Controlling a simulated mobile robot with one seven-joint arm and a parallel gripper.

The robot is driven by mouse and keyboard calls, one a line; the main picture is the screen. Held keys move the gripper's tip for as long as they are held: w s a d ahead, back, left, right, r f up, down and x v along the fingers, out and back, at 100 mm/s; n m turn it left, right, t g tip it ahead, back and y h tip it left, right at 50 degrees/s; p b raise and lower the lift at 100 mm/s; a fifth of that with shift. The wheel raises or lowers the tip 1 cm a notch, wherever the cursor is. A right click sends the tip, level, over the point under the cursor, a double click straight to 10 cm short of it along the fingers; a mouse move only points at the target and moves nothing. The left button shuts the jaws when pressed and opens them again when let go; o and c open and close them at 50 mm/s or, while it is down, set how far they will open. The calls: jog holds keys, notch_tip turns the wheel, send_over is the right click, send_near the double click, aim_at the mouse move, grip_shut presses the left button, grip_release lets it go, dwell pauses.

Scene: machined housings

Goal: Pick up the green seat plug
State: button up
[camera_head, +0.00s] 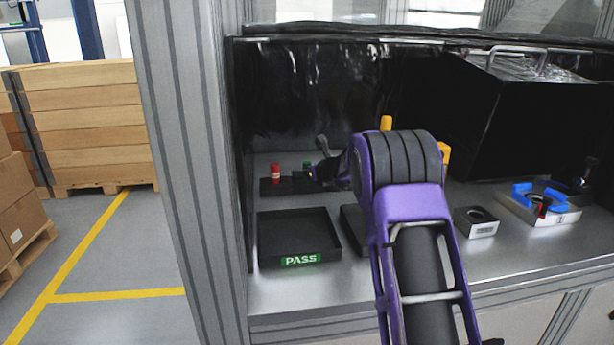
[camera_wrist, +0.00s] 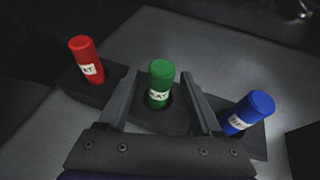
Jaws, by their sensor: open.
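The green seat plug (camera_wrist: 161,78) stands upright in a dark holder in the wrist view, with a white label on its side. In the head view its top (camera_head: 307,166) shows just left of my gripper. My gripper (camera_wrist: 154,88) is open, with one finger on each side of the green plug. The plug appears between the fingers with a gap on both sides; whether either finger touches it is hard to tell. In the head view my gripper (camera_head: 317,172) is at the holder, partly hidden by my arm.
A red plug (camera_wrist: 84,58) stands left of the green one and a blue plug (camera_wrist: 249,112) right, close to the fingers. A black tray marked PASS (camera_head: 300,260) lies in front. A grey block with a hole (camera_head: 483,229) and a blue-clamped fixture (camera_head: 540,214) stand right.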

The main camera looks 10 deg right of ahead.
grip_shut()
jog(key=shift+r, duration=0.1)
